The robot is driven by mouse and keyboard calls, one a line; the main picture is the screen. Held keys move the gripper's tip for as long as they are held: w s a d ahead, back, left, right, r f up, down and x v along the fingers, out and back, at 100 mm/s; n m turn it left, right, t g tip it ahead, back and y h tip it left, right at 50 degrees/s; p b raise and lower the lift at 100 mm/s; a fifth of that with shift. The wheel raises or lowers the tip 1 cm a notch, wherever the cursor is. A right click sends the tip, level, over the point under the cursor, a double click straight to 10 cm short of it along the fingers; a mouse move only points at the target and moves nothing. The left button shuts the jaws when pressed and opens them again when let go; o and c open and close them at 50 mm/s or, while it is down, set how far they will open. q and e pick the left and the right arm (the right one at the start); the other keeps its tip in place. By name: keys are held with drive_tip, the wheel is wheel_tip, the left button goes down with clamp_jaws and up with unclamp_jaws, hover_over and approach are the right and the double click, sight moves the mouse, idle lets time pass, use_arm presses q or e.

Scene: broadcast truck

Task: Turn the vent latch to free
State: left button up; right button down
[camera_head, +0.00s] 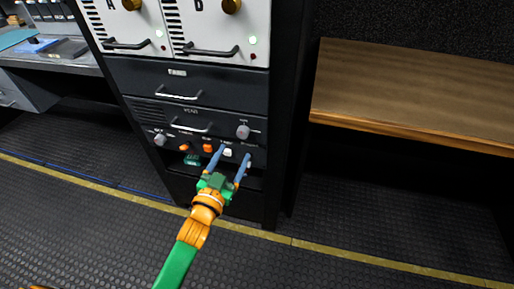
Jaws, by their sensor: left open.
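My left gripper (233,153) reaches up from the bottom of the view to the lower control panel (175,123) of the rack. Its two blue fingers are open and apart, with a white button (227,152) showing between them near the left finger. Just above the fingers is a grey round knob (242,132). A second grey knob (160,139) sits at the panel's left end. My right gripper is not in view.
An orange button (208,148) sits left of the fingers. Above are a dark drawer (180,82) with a handle and two white units with black handles. A wooden bench (420,95) stands at right, a grey desk (50,62) at far left. The floor in front is clear.

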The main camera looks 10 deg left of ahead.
sight(241, 135)
use_arm(q)
drive_tip(key=w+b, duration=0.1)
drive_tip(key=w, duration=0.5)
drive_tip(key=shift+w+a, duration=0.1)
drive_tip(key=shift+w, duration=0.45)
drive_tip(key=shift+r, duration=0.1)
clamp_jaws()
